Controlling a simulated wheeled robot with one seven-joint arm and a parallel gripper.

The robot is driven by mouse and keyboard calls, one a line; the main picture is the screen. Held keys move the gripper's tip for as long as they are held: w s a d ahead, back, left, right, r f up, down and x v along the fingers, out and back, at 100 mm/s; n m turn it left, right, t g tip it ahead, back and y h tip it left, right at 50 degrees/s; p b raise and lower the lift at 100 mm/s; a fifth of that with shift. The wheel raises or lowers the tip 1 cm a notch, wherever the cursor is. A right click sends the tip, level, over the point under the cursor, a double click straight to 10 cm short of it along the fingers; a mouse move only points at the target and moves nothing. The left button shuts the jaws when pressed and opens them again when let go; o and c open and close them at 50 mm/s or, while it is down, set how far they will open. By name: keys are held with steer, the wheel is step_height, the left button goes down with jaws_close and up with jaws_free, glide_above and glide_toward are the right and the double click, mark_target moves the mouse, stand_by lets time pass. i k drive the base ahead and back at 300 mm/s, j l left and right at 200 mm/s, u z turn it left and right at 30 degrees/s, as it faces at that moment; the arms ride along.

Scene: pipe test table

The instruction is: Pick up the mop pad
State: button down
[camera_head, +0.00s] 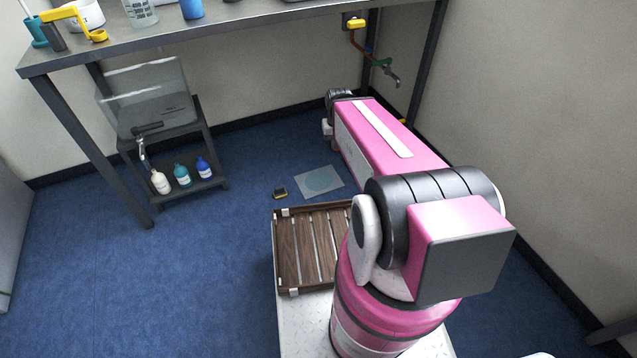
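A flat pale grey sheet with a teal round patch (320,181) lies on the blue floor, just beyond the wooden slatted tray. It looks like the mop pad, though I cannot be sure. My pink and black arm reaches forward to the right of it, with its far joint near the wall under the table. My gripper cannot be made out; the arm hides that end. Nothing is seen touching the sheet.
The wooden slatted tray (313,245) sits on my base. A metal table (250,27) stands behind, and a low rack (187,190) holds bottles at left. The left floor is open.

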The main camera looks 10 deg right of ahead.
mark_target(280, 192)
steer(key=j+z, duration=0.3)
steer(key=j, duration=0.4)
steer(key=j+z, duration=0.35)
steer(key=j, duration=0.3)
